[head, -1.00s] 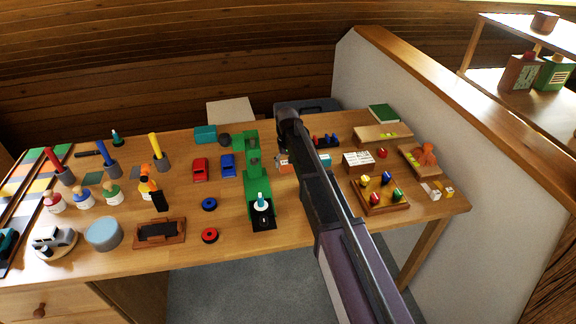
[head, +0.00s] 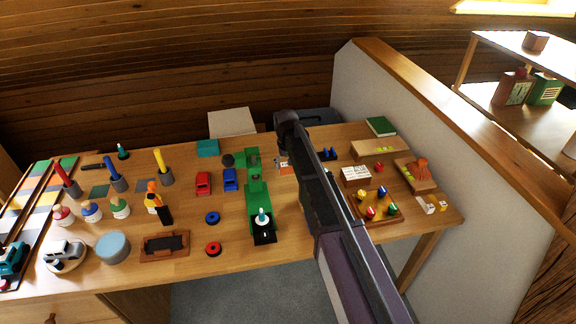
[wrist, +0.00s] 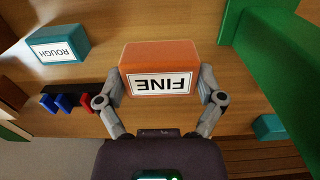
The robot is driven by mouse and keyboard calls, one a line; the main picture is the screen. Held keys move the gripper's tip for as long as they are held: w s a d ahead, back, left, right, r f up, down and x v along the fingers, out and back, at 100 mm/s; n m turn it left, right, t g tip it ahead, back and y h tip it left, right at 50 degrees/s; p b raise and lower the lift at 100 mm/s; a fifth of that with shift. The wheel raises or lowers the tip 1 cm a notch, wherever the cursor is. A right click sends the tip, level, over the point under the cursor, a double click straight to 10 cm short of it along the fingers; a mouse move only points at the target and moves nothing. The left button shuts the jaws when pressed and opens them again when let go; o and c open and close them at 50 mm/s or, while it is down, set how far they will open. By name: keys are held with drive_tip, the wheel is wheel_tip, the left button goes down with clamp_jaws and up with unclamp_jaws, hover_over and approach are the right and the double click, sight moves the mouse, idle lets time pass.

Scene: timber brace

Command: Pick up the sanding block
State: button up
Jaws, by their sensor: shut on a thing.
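An orange block labelled "FINE" (wrist: 160,56) sits upside down to me in the middle of the wrist view. My gripper (wrist: 160,95) is shut on it, one finger against each side. The block looks at or close to the wooden tabletop; I cannot tell if there is a gap. In the head view a sliver of the orange block (head: 285,168) shows beside my arm, which hides most of it. A teal block labelled "ROUGH" (wrist: 58,46) stands apart, to the left in the wrist view.
A green toy structure (head: 258,200) stands close beside the held block. A black rack with blue and red pieces (wrist: 70,102) and a teal box (wrist: 269,127) are nearby. Toy cars, cups and wooden trays crowd the table. A partition (head: 430,140) borders its right side.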

drive_tip(key=shift+r+p, duration=1.55)
drive_tip(key=shift+r, duration=0.4)
drive_tip(key=o, duration=0.4)
drive_tip(key=c, duration=0.3)
wheel_tip(320, 180, up, 19)
drive_tip(key=p, duration=1.9)
drive_tip(key=shift+d+r, duration=0.1)
